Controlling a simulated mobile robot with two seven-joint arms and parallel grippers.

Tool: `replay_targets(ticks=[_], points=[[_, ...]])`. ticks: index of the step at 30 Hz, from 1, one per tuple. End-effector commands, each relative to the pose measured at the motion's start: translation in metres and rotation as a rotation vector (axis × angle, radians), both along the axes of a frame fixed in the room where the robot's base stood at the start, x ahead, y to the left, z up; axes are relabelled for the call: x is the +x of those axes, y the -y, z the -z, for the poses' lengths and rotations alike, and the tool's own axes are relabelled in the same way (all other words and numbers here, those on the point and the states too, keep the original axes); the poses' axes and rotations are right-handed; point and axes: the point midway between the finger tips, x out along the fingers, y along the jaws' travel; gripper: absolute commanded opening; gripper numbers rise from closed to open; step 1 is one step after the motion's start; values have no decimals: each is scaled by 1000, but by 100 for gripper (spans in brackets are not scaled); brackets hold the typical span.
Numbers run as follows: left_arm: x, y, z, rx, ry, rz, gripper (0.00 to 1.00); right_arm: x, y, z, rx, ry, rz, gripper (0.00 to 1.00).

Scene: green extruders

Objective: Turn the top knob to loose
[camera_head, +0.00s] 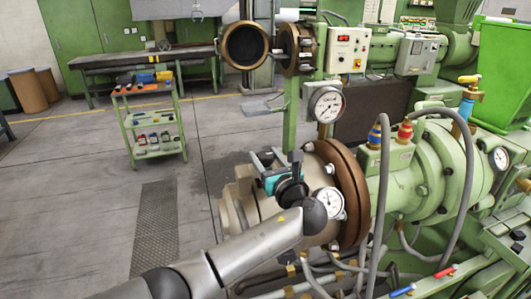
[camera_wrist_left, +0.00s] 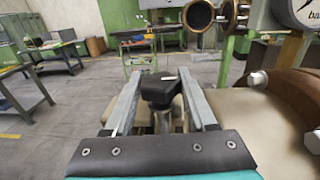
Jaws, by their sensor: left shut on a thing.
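My left gripper (camera_head: 268,157) is at the upper side of the large cream and brown machine barrel (camera_head: 240,203). In the left wrist view its two grey fingers (camera_wrist_left: 160,86) stand on either side of a black knob (camera_wrist_left: 159,91) and are shut on it. The knob has a dark block-shaped head on a metal stem, above the cream housing. In the head view the knob is small and mostly hidden by the gripper, so its turn angle is hard to tell. My right gripper is not in view.
A round gauge (camera_head: 329,201) sits close beside my left wrist, and a larger gauge (camera_head: 326,105) stands above. A brown flange (camera_head: 350,190) and grey hoses (camera_head: 468,175) lie to the right. A green tool cart (camera_head: 156,150) stands on open floor at the left.

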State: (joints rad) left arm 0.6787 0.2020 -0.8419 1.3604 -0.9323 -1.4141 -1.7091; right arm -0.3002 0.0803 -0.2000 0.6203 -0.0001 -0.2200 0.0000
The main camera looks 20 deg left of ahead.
Motion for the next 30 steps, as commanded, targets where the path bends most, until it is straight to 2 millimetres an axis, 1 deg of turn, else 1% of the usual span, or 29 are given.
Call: replay_targets(ticks=[3, 12, 21, 30], points=[[1, 2, 1, 0, 0, -103, 1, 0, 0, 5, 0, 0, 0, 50], [1, 1, 2, 2, 0, -293, 1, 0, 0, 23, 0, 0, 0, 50], [1, 0, 2, 1, 2, -407, 1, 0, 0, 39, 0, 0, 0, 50], [0, -1, 0, 1, 2, -460, 1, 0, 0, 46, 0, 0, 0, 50]])
